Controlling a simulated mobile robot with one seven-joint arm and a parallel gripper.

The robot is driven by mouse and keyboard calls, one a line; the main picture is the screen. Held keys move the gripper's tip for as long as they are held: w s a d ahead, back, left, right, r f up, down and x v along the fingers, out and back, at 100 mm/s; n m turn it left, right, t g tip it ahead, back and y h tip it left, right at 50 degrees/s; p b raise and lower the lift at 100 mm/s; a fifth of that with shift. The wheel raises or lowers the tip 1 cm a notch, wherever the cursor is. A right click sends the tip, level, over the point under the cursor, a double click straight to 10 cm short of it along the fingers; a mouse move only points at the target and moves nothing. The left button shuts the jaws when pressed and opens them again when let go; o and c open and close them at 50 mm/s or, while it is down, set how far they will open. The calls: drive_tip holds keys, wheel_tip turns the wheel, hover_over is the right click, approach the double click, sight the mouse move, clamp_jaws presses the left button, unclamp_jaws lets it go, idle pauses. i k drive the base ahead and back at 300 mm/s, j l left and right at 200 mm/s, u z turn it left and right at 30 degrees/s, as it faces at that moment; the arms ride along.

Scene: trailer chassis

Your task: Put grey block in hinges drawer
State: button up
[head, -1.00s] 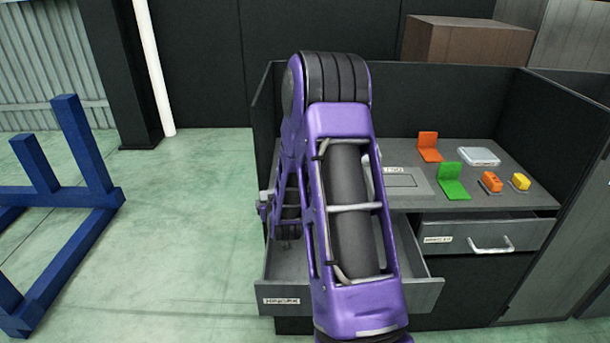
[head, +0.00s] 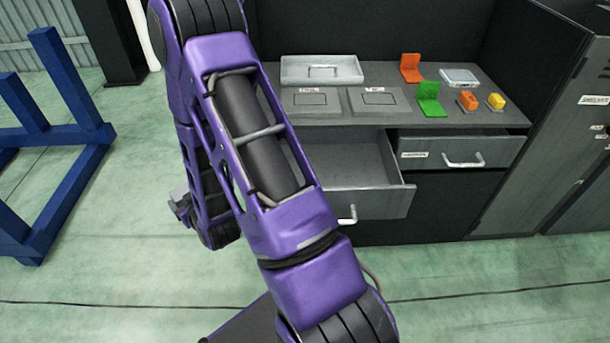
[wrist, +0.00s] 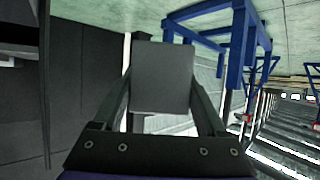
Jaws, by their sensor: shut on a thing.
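The grey block (wrist: 162,78) is between the two fingers of my gripper (wrist: 160,100) in the wrist view, and the fingers are shut on it. In the head view my gripper (head: 180,205) is small and partly behind my purple arm, left of the cabinet and over open floor. The open drawer (head: 385,205) is pulled out under the left part of the worktop. Its visible inside looks empty. My arm hides its left part and the label, which read like hinges in the earlier frame.
The worktop (head: 425,118) holds an orange bracket (head: 411,68), a green bracket (head: 430,102), small orange (head: 467,101) and yellow (head: 496,101) pieces and a grey box (head: 460,77). A blue frame (head: 60,110) stands at left.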

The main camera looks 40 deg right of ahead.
sight(326, 171)
drive_tip(key=k+l+u, duration=0.1)
drive_tip(key=l+u, duration=0.15)
drive_tip(key=u, duration=0.15)
drive_tip(key=k+l+u, duration=0.1)
drive_tip(key=u, duration=0.3)
drive_tip(key=k+l+u, duration=0.4)
drive_tip(key=l, duration=0.2)
drive_tip(key=k+l+u, duration=0.1)
drive_tip(key=k+l, duration=0.3)
drive_tip(key=k, duration=0.15)
drive_tip(key=k+l+u, duration=0.1)
drive_tip(key=k+l, duration=0.3)
drive_tip(key=k, duration=0.15)
drive_tip(key=k+l, duration=0.2)
drive_tip(key=l, duration=0.2)
drive_tip(key=i+l, duration=0.1)
drive_tip(key=i, duration=0.15)
